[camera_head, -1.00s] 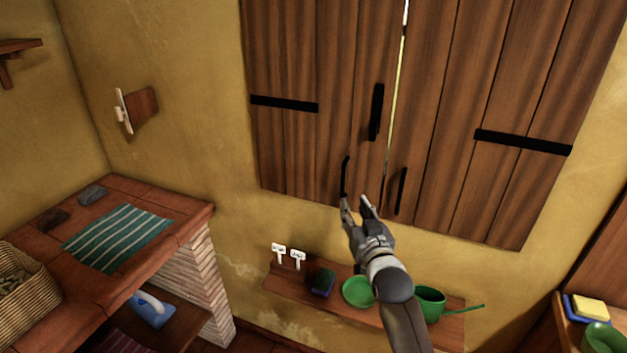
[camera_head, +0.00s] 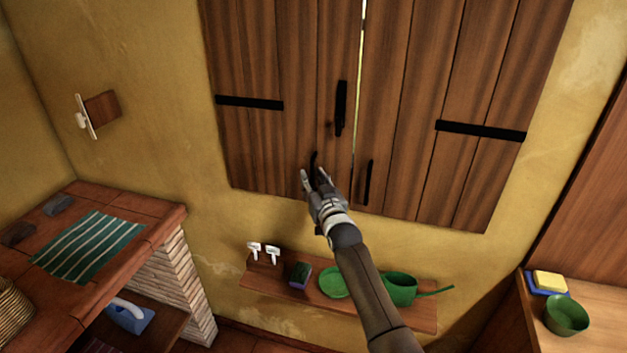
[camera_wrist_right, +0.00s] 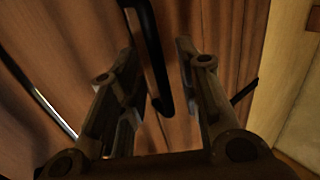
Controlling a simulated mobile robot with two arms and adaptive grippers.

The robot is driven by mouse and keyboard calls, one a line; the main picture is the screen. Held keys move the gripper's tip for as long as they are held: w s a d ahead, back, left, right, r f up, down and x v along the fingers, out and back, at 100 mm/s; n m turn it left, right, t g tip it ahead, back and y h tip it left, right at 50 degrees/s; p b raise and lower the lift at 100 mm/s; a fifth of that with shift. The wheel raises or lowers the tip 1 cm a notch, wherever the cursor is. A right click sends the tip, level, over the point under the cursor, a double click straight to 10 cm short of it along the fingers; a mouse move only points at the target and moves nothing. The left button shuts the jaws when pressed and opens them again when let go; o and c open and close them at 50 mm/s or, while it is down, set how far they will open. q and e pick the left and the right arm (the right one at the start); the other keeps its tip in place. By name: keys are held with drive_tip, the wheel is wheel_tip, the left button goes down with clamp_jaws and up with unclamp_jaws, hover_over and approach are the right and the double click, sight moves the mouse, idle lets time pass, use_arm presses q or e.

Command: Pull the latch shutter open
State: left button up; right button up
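The brown plank shutter has two leaves, a left leaf (camera_head: 262,150) and a right leaf (camera_head: 418,150), with a narrow bright gap between them. A black latch (camera_head: 341,108) sits on the left leaf near the gap. A black left handle (camera_head: 314,159) is below it, and a black right handle (camera_head: 367,182) is on the other leaf. My right gripper (camera_head: 313,178) is at the left handle's lower end, partly hiding it. In the right wrist view, the handle (camera_wrist_right: 153,60) lies between the spread fingers (camera_wrist_right: 158,70), with room on both sides. My left gripper is not in view.
A wall shelf (camera_head: 260,273) below the shutter holds a green plate (camera_head: 336,282), a green pan (camera_head: 399,288) and a sponge (camera_head: 300,274). A brick counter (camera_head: 165,215) stands at left, a wooden counter (camera_head: 540,335) at right.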

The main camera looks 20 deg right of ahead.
idle(0.3)
drive_tip(key=shift+w, duration=0.1)
clamp_jaws()
